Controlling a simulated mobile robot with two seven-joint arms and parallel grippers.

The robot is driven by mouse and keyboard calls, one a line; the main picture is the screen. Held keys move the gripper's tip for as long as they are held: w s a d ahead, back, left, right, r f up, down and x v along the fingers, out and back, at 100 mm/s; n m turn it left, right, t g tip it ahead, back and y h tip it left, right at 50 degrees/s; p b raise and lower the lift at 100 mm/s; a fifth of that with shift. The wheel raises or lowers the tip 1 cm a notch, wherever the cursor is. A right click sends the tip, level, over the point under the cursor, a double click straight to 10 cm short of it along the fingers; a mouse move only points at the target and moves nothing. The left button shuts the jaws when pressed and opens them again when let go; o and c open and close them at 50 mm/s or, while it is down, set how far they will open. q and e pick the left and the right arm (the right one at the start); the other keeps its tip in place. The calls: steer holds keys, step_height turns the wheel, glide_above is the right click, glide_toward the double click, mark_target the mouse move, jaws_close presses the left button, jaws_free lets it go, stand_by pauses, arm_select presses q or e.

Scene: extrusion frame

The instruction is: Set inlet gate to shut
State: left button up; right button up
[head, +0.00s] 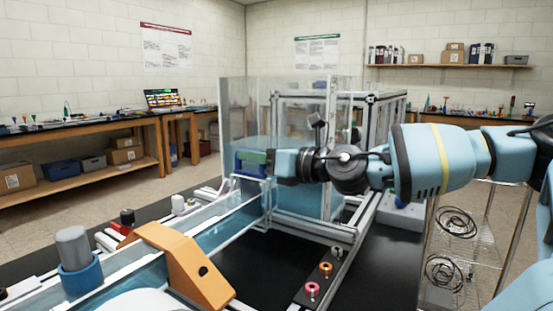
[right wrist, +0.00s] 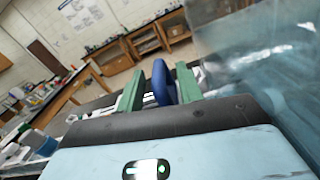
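A blue handle (right wrist: 162,84), which seems to belong to the inlet gate, stands between the two green fingers of my right gripper (right wrist: 160,92) in the right wrist view. It is near the right finger, with a clear gap to the left one. The fingers are apart and do not clamp it. In the head view my right gripper (head: 256,162) reaches in from the right at the clear tank, over the channel's far end. Its finger covers most of the blue handle there, and the gate's position is hidden. My left gripper is not in view.
The water channel (head: 225,207) runs from the tank (head: 236,115) toward the lower left. An orange bracket (head: 185,262) straddles it. A grey cylinder in a blue collar (head: 78,250) stands at left. Several coloured knobs (head: 325,268) sit on a dark strip at right.

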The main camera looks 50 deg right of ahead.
steer(key=shift+s+d, duration=0.2)
steer(key=shift+s, duration=2.4)
steer(key=shift+s+f, duration=0.1)
